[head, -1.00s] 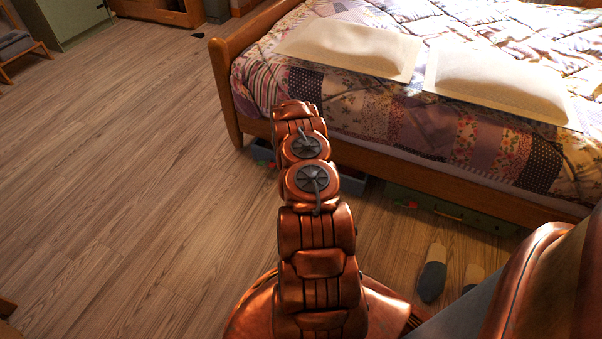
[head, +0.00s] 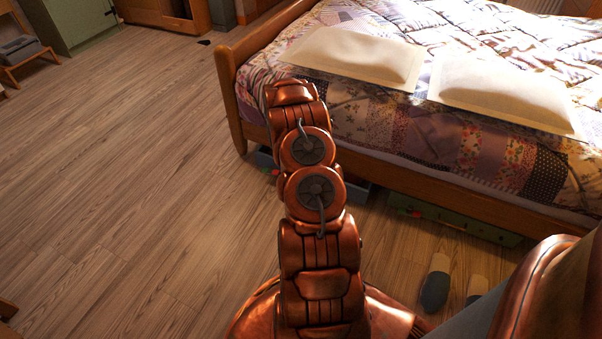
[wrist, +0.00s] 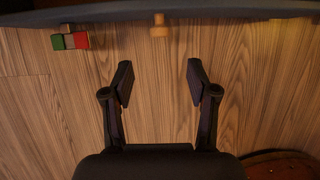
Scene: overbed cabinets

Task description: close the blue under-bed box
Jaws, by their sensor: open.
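The blue under-bed box (head: 356,191) juts out from under the bed's side in the head view, its middle hidden behind my arm. In the wrist view a blue-grey edge (wrist: 235,12), likely this box, runs across the top. A round wooden knob (wrist: 160,27) sticks out from it, roughly centred between my fingers. My gripper (wrist: 160,80) is open and empty over the floor, its fingertips apart from the knob. In the head view my gripper is hidden behind my arm.
A green box (head: 455,222) lies under the bed to the right. Slippers (head: 436,283) stand on the floor in front of it. Small red, pale and green pieces (wrist: 70,41) show left of the knob. The wooden bed (head: 405,182) overhangs the boxes.

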